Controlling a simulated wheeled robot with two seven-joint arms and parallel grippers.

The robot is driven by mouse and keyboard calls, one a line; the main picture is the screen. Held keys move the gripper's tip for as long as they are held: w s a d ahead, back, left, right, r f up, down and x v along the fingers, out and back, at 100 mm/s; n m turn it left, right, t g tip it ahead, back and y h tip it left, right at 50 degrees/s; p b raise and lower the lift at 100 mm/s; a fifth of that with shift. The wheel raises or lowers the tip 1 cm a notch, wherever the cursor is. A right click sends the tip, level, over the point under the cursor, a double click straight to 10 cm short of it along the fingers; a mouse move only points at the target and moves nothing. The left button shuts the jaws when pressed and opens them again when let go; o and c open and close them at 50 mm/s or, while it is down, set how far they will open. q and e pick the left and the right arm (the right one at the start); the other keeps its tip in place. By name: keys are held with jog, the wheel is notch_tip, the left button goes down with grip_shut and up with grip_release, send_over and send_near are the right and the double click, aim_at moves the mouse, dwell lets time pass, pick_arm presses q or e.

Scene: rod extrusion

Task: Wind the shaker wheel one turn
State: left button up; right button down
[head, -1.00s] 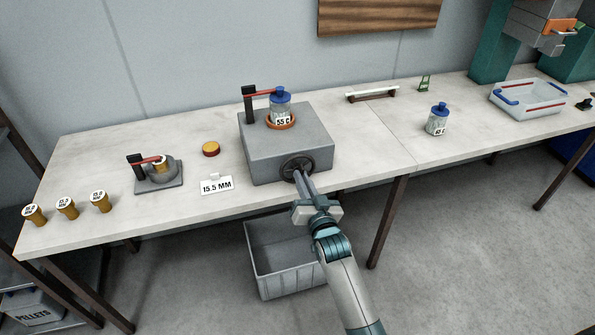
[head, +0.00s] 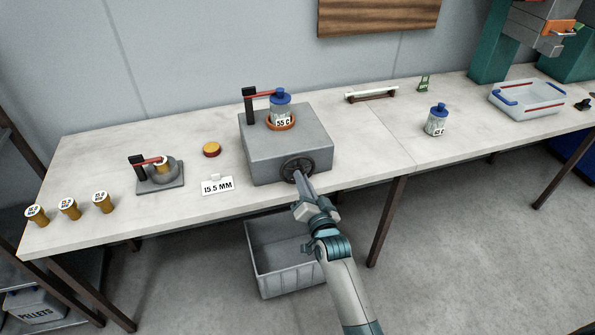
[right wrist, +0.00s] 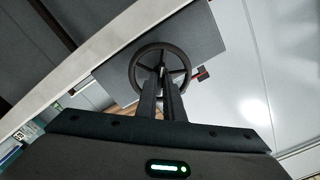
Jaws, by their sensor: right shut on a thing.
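The grey shaker box (head: 283,146) stands on the table. Its dark spoked wheel (head: 295,167) is on the front face; the wheel also shows in the right wrist view (right wrist: 160,66). A blue-capped bottle marked 55 C (head: 281,107) stands upright in an orange ring on top of the box, under a red clamp arm (head: 262,94). My right gripper (head: 302,180) reaches the wheel from the front; in the right wrist view its fingers (right wrist: 160,88) are shut on the wheel's lower part. The exact grip point is partly hidden by the fingers. My left gripper is not in view.
A grey bin (head: 284,262) is on the floor below the box. A second bottle (head: 436,120) and a white tray (head: 527,98) are to the right.

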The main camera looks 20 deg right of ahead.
jog(key=shift+m, duration=1)
jog(key=shift+p, duration=0.35)
jog(key=shift+m, duration=1)
jog(key=shift+m+p, duration=0.3)
jog(key=shift+m, duration=0.7)
